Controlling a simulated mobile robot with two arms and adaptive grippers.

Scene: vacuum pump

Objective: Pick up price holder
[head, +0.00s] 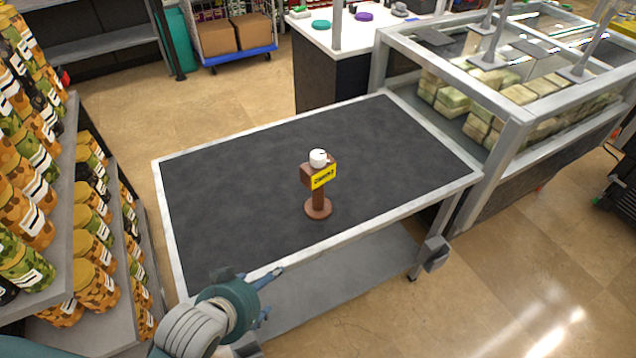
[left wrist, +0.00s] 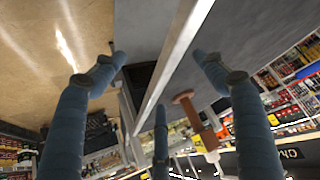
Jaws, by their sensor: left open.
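The price holder (head: 318,190) is a brown stand with a round base, a brown block and a yellow sign with dark lettering. It stands upright on the dark-topped table (head: 240,200), near the middle. A small white rounded object (head: 318,157) is at its top. My left gripper (head: 268,294) is open and empty at the table's front left edge, apart from the holder. My right gripper is not in view.
Shelves of camouflage-patterned jars (head: 95,240) stand close on the left. A glass-sided case with green and pale bundles (head: 470,105) adjoins the table on the right. A white counter (head: 350,35) is behind. The tabletop around the holder is clear.

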